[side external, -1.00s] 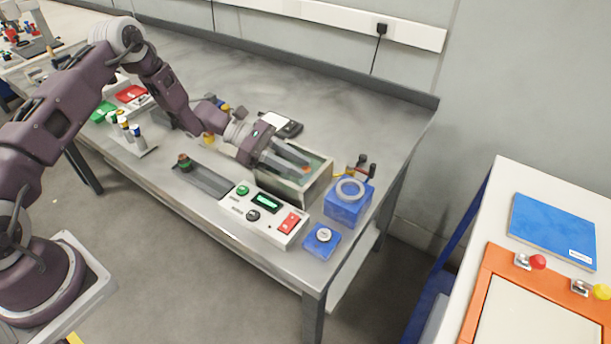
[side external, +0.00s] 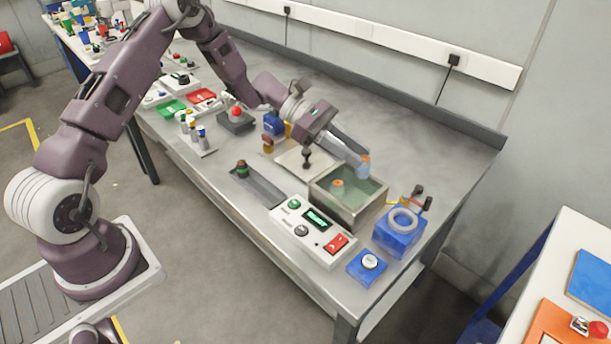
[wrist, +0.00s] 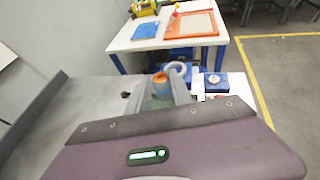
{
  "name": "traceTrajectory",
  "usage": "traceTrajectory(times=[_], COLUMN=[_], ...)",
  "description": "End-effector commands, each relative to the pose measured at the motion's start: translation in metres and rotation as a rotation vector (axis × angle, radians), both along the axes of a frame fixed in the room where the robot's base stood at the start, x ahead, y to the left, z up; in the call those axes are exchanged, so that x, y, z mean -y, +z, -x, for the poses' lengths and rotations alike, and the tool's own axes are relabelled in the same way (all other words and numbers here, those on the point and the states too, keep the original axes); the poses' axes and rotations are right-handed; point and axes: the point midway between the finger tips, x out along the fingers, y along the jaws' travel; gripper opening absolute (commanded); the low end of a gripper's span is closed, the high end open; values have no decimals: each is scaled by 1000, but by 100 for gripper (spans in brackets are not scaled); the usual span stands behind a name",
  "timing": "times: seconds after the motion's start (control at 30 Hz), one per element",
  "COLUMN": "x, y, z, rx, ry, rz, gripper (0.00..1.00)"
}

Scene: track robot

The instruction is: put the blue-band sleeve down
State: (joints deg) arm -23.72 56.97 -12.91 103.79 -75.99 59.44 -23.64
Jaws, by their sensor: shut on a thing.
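My gripper (side external: 362,162) is above the back right rim of an open metal-walled tank (side external: 361,221) with a greenish inside. It is shut on a small pale-blue sleeve with an orange end (side external: 363,170), held roughly upright. In the wrist view the sleeve (wrist: 160,87) shows its orange top between the long grey fingers. A second orange-topped piece (side external: 338,187) is inside the tank. I cannot make out a separate blue band on the held sleeve.
A control box (side external: 313,232) stands in front of the tank. A blue block with a pale ring (side external: 398,238) and a blue pad with a white knob (side external: 368,264) are to its right. A grey channel (side external: 260,186) lies left. The bench's back right is clear.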

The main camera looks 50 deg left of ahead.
Motion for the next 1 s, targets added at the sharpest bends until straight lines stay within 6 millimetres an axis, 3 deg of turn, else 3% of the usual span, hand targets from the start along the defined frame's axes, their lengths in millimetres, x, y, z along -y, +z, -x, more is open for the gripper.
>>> traceTrajectory(times=[0.17, 0.4, 0.5, 0.63, 1.0], x=[-42, -130, -153, -166, -166], y=[-6, -13, -12, -17, -93], z=[18, 84, 111, 129, 130], rx=[-4, -5, 0, 5, 5], ry=[66, 258, 334, 385, 389], rz=[-4, -5, -4, -1, -2], gripper=[0, 0, 0, 0, 0])
